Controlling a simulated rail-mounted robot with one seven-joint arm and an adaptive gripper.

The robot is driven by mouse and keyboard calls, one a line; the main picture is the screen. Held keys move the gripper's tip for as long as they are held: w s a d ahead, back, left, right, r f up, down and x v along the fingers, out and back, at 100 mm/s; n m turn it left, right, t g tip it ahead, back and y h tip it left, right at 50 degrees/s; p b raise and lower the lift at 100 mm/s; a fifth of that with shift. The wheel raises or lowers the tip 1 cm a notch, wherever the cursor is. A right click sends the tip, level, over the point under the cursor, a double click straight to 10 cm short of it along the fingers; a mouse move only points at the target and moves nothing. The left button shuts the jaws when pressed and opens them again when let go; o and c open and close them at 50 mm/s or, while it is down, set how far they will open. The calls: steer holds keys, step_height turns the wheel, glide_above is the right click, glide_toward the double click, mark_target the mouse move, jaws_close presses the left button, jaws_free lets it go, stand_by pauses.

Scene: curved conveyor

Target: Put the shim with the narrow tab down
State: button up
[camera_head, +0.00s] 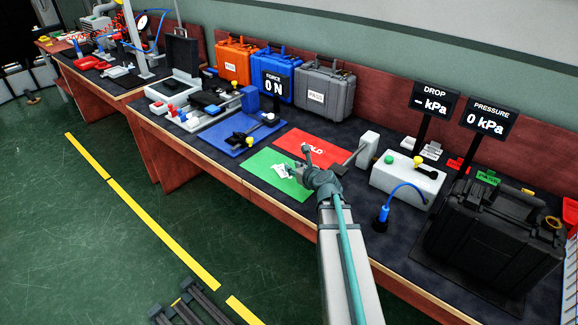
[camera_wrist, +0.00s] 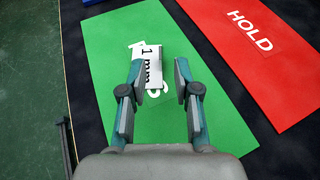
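A white shim marked "1 mm" (camera_wrist: 148,58) lies on the green mat (camera_wrist: 105,50) in the wrist view, just ahead of my gripper. It also shows as a small white piece on the green mat in the head view (camera_head: 282,170). My gripper (camera_wrist: 158,72) is open, its two fingers apart above the green mat, with the shim's near end between or just beyond the fingertips. I cannot tell whether either finger touches it. White lettering on the mat is partly covered by the shim. No narrow tab can be made out clearly.
A red "HOLD" mat (camera_wrist: 250,50) lies to the right of the green one. In the head view, a blue mat (camera_head: 215,138) with tools lies to the left. A white box with buttons (camera_head: 405,180) and a black case (camera_head: 485,245) stand to the right.

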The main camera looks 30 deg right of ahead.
steer(key=v, duration=0.6)
steer(key=shift+r, duration=0.1)
